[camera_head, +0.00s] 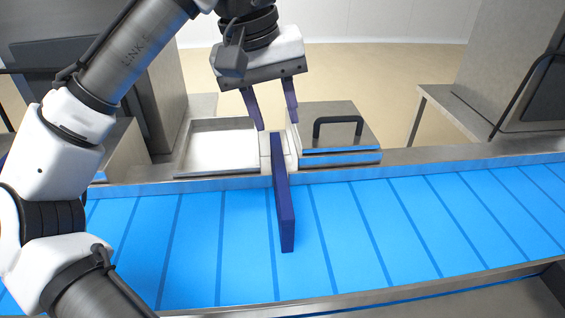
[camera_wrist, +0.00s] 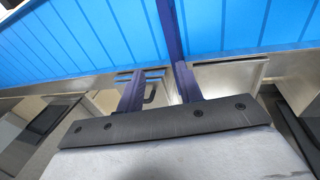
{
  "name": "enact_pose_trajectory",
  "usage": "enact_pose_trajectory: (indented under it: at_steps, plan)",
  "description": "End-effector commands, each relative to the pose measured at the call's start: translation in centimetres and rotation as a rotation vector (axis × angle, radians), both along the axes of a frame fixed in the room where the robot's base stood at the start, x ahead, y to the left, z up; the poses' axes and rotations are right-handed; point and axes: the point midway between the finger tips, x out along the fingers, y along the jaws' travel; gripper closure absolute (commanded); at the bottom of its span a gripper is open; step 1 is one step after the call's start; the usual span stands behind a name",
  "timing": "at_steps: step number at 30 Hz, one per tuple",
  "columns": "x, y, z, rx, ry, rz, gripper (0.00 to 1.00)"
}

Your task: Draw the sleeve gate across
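The sleeve gate looks to be the long dark navy bar (camera_head: 283,205) that stands on edge over the blue belt. It runs from a pale block (camera_head: 265,152) at the far rail to about the belt's middle. My gripper (camera_head: 278,125) is open and empty, with its two navy fingers spread near the bar's far end. In the wrist view, the bar (camera_wrist: 168,25) lines up with the right finger of my gripper (camera_wrist: 157,68), not with the middle of the gap. I cannot tell whether that finger touches the bar.
The blue belt (camera_head: 400,225) runs left to right between metal rails. Beyond it sit a shallow pale tray (camera_head: 222,147) and a grey unit with a black handle (camera_head: 338,122). Tall grey machine bodies (camera_head: 505,65) stand at both sides. The belt around the bar is clear.

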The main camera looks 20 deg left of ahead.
Motion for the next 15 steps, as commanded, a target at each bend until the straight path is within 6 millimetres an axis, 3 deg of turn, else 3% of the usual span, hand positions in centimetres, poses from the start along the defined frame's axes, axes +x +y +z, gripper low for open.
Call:
enact_pose_trajectory:
  at_steps: [5,11,15]
  plan:
    - [-0.4,1.7,-2.1,-0.009,0.081,0.032,0.64]
    - [-0.3,1.3,-4.3,-0.011,0.082,0.03,0.64]
    - [-0.1,0.7,-6.9,-0.012,0.081,0.029,0.64]
